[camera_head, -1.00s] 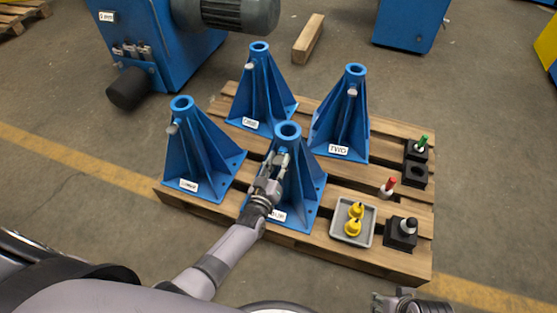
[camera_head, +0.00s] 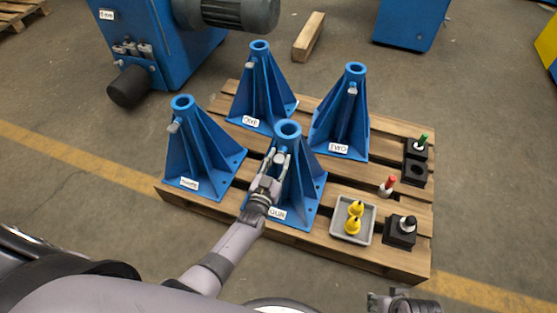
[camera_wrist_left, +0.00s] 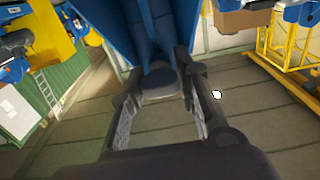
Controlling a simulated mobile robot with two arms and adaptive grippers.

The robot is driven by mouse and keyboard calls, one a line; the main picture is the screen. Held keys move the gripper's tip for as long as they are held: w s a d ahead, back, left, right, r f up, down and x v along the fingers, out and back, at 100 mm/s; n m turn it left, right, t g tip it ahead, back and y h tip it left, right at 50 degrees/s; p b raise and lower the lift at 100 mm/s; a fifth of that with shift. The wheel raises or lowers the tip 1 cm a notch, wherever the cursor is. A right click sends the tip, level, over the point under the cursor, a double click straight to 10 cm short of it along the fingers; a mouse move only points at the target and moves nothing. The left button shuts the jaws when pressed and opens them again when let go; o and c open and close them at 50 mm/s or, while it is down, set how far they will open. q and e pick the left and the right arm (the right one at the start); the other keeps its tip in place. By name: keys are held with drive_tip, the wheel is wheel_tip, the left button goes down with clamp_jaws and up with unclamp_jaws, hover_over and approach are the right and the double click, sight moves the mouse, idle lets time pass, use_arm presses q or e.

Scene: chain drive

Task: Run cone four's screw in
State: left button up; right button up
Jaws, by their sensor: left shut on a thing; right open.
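Cone four (camera_head: 306,191) is the blue ribbed cone at the front of the pallet; its label is partly covered by my left arm. Its screw (camera_head: 279,158) has a pale grey head on the near side, below the top ring. My left gripper (camera_head: 277,156) is shut on that screw head, with one finger on each side. In the left wrist view the fingers (camera_wrist_left: 163,105) flank a dark round screw head (camera_wrist_left: 160,84) against the blue cone. The screw's shank is hidden. My right gripper (camera_head: 398,297) is open and empty at the bottom edge, clear of the pallet.
Three other blue cones stand on the wooden pallet (camera_head: 300,233), each with a screw near its top. A grey tray (camera_head: 340,237) with yellow pieces, black blocks (camera_head: 401,235) and a red-topped piece (camera_head: 388,186) are at the right. A wooden beam (camera_head: 309,38) lies behind.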

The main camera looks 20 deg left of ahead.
use_arm(q)
drive_tip(key=shift+s+f, duration=0.1)
drive_tip(key=shift+f, duration=0.1)
drive_tip(key=o, duration=1.2)
drive_tip(key=shift+r, duration=0.15)
drive_tip(key=s, duration=1.2)
drive_tip(key=shift+a, duration=0.2)
